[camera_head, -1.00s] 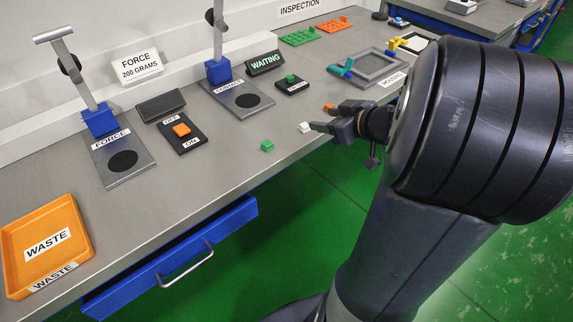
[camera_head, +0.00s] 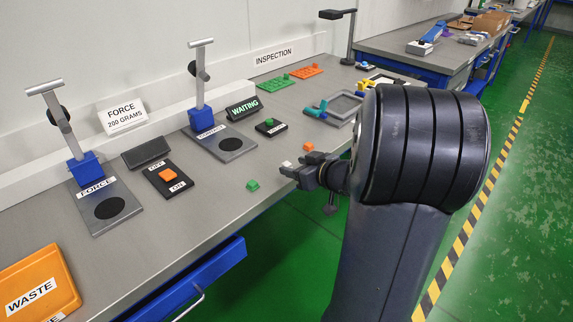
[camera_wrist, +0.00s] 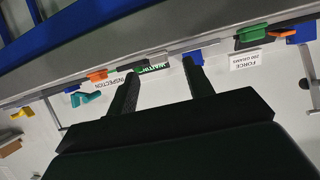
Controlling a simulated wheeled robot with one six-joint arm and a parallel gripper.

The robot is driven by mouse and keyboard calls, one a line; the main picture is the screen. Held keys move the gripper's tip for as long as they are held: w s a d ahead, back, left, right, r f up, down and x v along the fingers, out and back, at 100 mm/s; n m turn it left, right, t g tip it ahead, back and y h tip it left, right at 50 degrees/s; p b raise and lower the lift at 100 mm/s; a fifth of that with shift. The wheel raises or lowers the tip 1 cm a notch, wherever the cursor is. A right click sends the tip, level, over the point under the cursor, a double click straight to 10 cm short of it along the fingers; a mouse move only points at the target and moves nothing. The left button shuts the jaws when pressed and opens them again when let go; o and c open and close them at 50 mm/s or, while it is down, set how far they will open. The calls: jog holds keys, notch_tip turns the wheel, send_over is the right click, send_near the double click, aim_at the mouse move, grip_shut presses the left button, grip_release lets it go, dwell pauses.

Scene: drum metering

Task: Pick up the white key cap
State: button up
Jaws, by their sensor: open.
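The white key cap (camera_head: 287,164) is a small pale block on the grey bench near its front edge. In the head view it shows just beyond the tips of my gripper (camera_head: 295,166), partly hidden by the nearer finger. My gripper is open, with nothing seen between its fingers. I cannot tell whether a finger touches the cap.
A green cap (camera_head: 252,185) lies left of my gripper and an orange cap (camera_head: 308,147) behind it. A switch box (camera_head: 167,181), the contact stand's plate (camera_head: 224,144) and a grey tray (camera_head: 345,108) stand further back. An orange waste tray (camera_head: 68,287) is at front left.

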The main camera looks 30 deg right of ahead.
jog(key=shift+x, duration=1.4)
jog(key=shift+r, duration=0.1)
jog(key=c, duration=1.1)
